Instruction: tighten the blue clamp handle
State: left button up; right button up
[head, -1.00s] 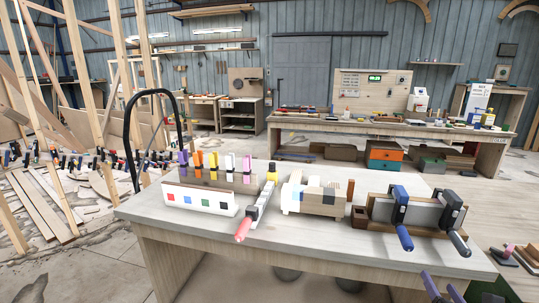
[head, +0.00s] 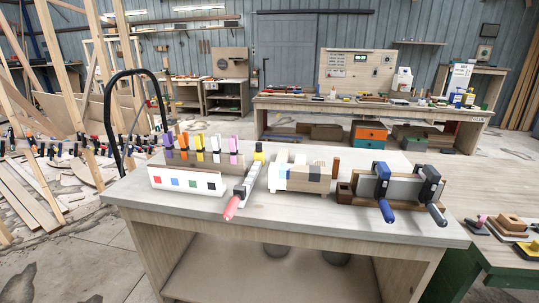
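A blue clamp with a blue handle (head: 386,210) sits at the right part of the near workbench (head: 300,219). Its handle points down and towards me over the front of the bench. The blue clamp is fixed across a grey and wooden piece (head: 405,189). A second clamp, dark with a black handle (head: 437,214), stands just right of it on the same piece. Neither of my grippers shows in the head view.
A white block with coloured squares (head: 187,181), a row of small coloured clamps (head: 200,147), a clamp with a red handle (head: 233,206) and a wooden block assembly (head: 300,178) stand left on the bench. A green-legged table (head: 490,262) adjoins at right.

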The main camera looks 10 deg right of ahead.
aim_at(389, 217)
jog(key=z, duration=1.25)
